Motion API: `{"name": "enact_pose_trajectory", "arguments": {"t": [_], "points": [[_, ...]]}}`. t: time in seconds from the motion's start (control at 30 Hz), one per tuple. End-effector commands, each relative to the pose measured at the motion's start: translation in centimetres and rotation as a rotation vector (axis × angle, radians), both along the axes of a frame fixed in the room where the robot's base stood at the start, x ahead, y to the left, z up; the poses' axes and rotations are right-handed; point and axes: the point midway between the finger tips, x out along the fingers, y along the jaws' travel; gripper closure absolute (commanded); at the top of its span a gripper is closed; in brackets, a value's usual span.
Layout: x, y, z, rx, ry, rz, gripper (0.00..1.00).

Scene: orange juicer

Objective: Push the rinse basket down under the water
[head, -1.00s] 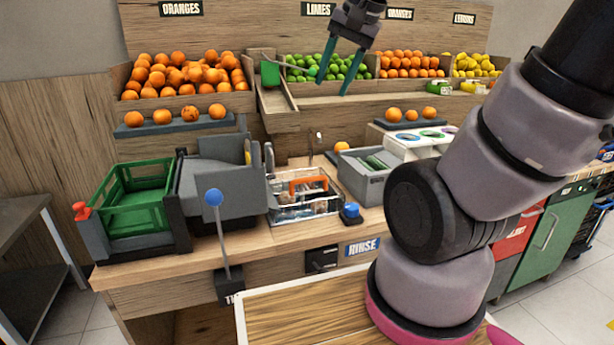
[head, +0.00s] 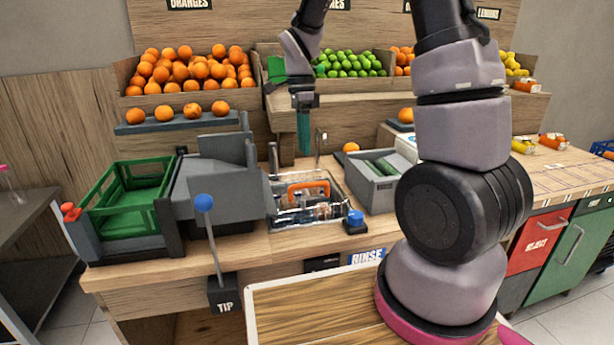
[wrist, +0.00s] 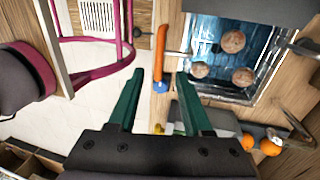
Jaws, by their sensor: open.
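The rinse basket (head: 318,209) is a wire basket in the sink, with an orange handle (head: 309,185) standing above it. The handle also shows in the wrist view, near the sink's edge (wrist: 160,50). Several brownish fruits (wrist: 233,42) lie in the blue water of the sink (wrist: 209,57) in the wrist view. My gripper (head: 304,152) is open and empty, with green fingers pointing down. It hangs above the basket and handle, apart from them. Its fingers also show in the wrist view (wrist: 160,75), where the handle's lower end appears between the tips.
A blue knob (head: 355,217) stands right of the sink. A thin tap (head: 319,140) rises behind it. A grey bin (head: 368,190) stands to the right. A grey tipping machine (head: 215,190), a green crate (head: 130,200) and a blue-topped lever (head: 204,203) stand to the left.

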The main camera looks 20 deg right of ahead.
Motion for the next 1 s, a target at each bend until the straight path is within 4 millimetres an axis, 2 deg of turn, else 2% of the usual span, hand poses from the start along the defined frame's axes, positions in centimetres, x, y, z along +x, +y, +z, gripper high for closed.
{"name": "enact_pose_trajectory", "arguments": {"t": [0.2, 0.4, 0.6, 0.87, 0.9, 0.97, 1.0], "points": [[-1.0, 0.0, -4.2, 0.0, 0.005, 0.001, 0.5], [-1.6, -0.1, -7.4, 0.0, 0.003, 0.0, 0.5], [-1.8, 0.0, -8.8, 0.001, 0.001, 0.001, 0.5], [-1.8, 0.0, -9.0, 0.001, -0.001, 0.001, 0.5], [-1.8, 0.0, -9.0, 0.001, -0.001, 0.001, 0.54], [-1.8, 0.0, -9.0, 0.001, -0.001, 0.001, 0.77], [-1.8, 0.0, -9.0, 0.001, -0.001, 0.001, 0.92]]}}
